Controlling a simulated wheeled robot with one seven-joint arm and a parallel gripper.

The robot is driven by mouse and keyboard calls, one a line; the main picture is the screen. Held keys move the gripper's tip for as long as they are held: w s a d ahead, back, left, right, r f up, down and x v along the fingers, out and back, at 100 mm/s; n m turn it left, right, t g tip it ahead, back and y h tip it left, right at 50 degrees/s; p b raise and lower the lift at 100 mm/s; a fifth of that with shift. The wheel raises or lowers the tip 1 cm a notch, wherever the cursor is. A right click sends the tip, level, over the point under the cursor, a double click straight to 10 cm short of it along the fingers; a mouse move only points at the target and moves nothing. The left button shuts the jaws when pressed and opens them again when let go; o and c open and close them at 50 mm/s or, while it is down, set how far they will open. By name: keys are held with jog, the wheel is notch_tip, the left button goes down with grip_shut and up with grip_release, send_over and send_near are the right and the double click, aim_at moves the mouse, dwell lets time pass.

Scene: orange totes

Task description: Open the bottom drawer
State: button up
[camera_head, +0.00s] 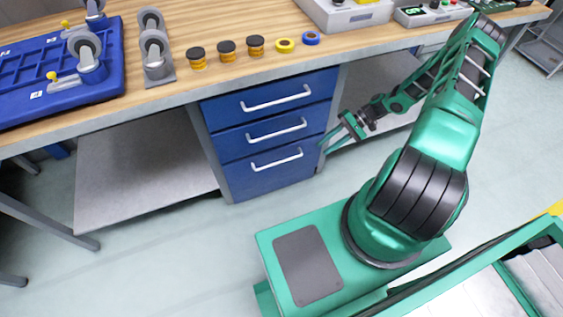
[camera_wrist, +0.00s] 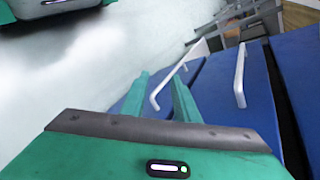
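The bottom drawer (camera_head: 250,180) is the lowest of three blue drawers under the workbench. It looks shut, with a white bar handle (camera_head: 277,160) across its front. My gripper (camera_head: 322,146) is just right of the drawer fronts, near the height of this handle. In the wrist view its two green fingers (camera_wrist: 160,78) are apart with nothing clamped. The leftmost handle (camera_wrist: 157,98), apparently the bottom drawer's, shows between the fingers. I cannot tell whether they touch it.
The middle drawer's handle (camera_wrist: 240,75) lies to the right in the wrist view. The wooden workbench (camera_head: 220,82) overhangs the drawers and holds casters and small round parts. A grey lower shelf (camera_head: 145,165) is left of the drawers. The floor (camera_head: 180,255) in front is clear.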

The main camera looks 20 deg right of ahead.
aim_at(283, 161)
jog(key=w+a+f+m+t+y, duration=0.3)
jog(key=a+f+t, duration=0.25)
jog(key=f, duration=0.45)
jog(key=x, duration=1.1)
jog(key=shift+a+r, duration=0.15)
